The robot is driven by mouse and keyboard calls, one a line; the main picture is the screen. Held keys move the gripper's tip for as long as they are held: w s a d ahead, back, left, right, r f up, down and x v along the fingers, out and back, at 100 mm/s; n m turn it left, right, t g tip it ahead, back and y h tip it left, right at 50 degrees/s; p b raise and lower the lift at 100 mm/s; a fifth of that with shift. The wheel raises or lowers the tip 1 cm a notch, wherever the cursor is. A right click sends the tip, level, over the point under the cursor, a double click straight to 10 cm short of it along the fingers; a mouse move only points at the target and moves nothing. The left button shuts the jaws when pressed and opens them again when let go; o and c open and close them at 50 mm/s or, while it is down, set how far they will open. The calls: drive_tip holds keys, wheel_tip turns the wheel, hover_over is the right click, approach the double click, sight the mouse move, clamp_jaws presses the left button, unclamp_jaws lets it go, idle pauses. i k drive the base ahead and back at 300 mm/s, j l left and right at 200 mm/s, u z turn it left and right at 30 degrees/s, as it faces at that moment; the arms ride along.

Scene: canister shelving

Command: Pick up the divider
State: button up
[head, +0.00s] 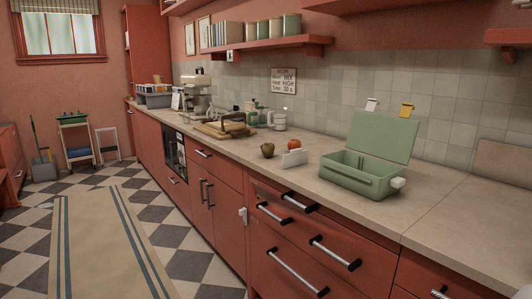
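A small white upright piece (294,158), which looks like the divider, stands on the countertop. It is just left of an open green box (350,182) and in front of a red-orange fruit (294,144). A dark green fruit (267,150) sits to its left. The green box has its lid (383,137) raised at the back; its inside is only partly visible. My gripper is not in view.
The beige countertop (440,205) is clear to the right of the green box. Cutting boards (225,129) and a white mug (279,121) stand farther left. Drawers with protruding handles (335,253) line the front. A shelf (270,47) hangs above.

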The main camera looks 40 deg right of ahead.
sight(297, 157)
drive_tip(key=z, duration=1.3)
drive_tip(key=i+j+z, duration=0.15)
drive_tip(key=i+j, duration=0.15)
drive_tip(key=i+j+z, duration=0.3)
drive_tip(key=i+j, duration=0.2)
drive_tip(key=j, duration=0.2)
drive_tip(key=i+j+z, duration=0.15)
drive_tip(key=j, duration=0.25)
